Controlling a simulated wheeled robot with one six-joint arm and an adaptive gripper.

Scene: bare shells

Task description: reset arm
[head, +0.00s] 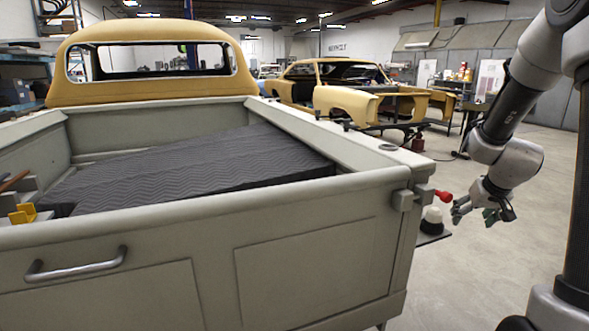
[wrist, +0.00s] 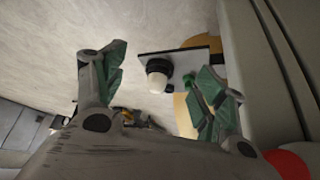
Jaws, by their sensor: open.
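My gripper (head: 480,212) hangs at the right of the head view, beside the rear right corner of a pale pickup truck bed (head: 300,205). Its fingers are spread and hold nothing. In the wrist view my gripper (wrist: 160,88) shows two green-padded fingertips wide apart. My arm comes down to it from the upper right of the head view, bent at the elbow.
A tan car shell (head: 345,90) stands behind. Concrete floor (head: 480,270) is clear below.

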